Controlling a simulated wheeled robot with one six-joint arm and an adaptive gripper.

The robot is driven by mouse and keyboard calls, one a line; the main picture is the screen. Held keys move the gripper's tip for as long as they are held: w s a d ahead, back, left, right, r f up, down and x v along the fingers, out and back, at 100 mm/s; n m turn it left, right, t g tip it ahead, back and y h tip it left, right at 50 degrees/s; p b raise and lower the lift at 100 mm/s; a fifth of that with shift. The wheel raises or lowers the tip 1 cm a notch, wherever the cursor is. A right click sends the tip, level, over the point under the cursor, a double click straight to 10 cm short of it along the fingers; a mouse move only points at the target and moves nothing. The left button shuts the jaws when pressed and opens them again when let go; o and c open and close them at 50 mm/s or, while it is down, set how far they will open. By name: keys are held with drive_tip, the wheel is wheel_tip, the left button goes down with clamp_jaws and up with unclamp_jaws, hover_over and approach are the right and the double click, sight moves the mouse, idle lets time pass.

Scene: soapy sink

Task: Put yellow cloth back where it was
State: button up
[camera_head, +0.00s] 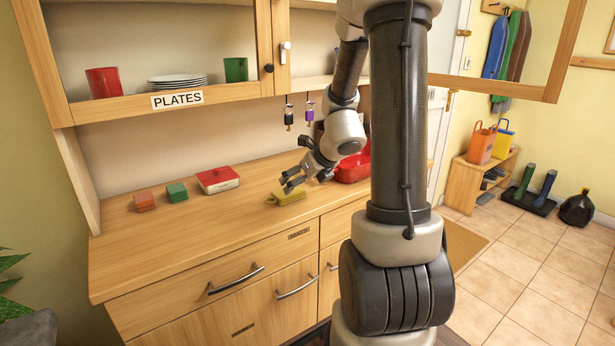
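The yellow cloth (288,198) lies as a small folded block on the wooden counter, near its front edge. My gripper (287,183) is just above the cloth and slightly behind it, reaching in from the right. Its two dark fingers look spread apart with nothing between them. I cannot tell whether a fingertip touches the cloth.
An orange block (144,202), a green block (177,192) and a red-lidded dish (218,180) stand on the counter at the left. A red basin (352,170) sits right of my gripper, partly hidden by my arm. The PLATES shelf (130,104) overhangs the back.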

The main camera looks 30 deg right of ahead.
drive_tip(key=s+a+r+n+g+y, duration=0.1)
drive_tip(key=s+a+r+n, duration=0.5)
drive_tip(key=n, duration=0.4)
drive_tip(key=s+a+r+n+g+y, duration=0.1)
drive_tip(key=s+a+r+n, duration=0.45)
drive_tip(key=s+n, duration=0.4)
drive_tip(key=s+d+r+n+g+h, duration=0.2)
drive_tip(key=s+n, duration=0.7)
drive_tip(key=n, duration=0.7)
drive_tip(key=shift+d+r+h, duration=0.4)
drive_tip(key=shift+d+r, duration=0.25)
drive_tip(key=shift+d, duration=0.25)
